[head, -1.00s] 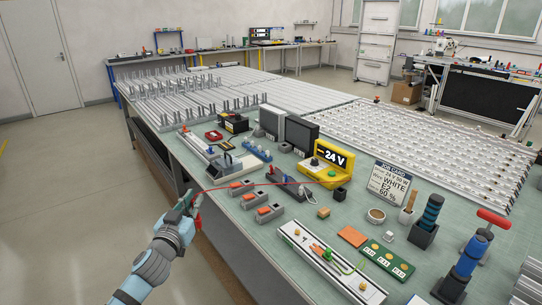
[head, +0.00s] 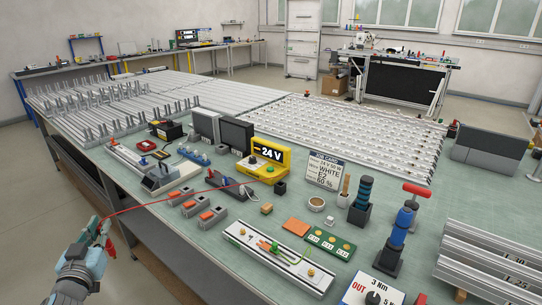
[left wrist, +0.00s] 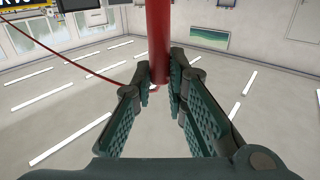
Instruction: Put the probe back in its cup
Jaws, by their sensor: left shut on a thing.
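My left gripper (head: 98,232) is at the lower left of the head view, beside the workbench's left edge. It is shut on the red probe (head: 108,246). In the left wrist view, the red probe (left wrist: 158,40) stands upright between the fingertips of the left gripper (left wrist: 160,85). A thin red lead (head: 170,196) runs from the probe over the bench to the yellow 24 V unit (head: 266,158). My right gripper is out of view.
Grey blocks with orange tops (head: 192,207) stand between my gripper and the black cup. A long pale rail fixture (head: 300,272) lies in front.

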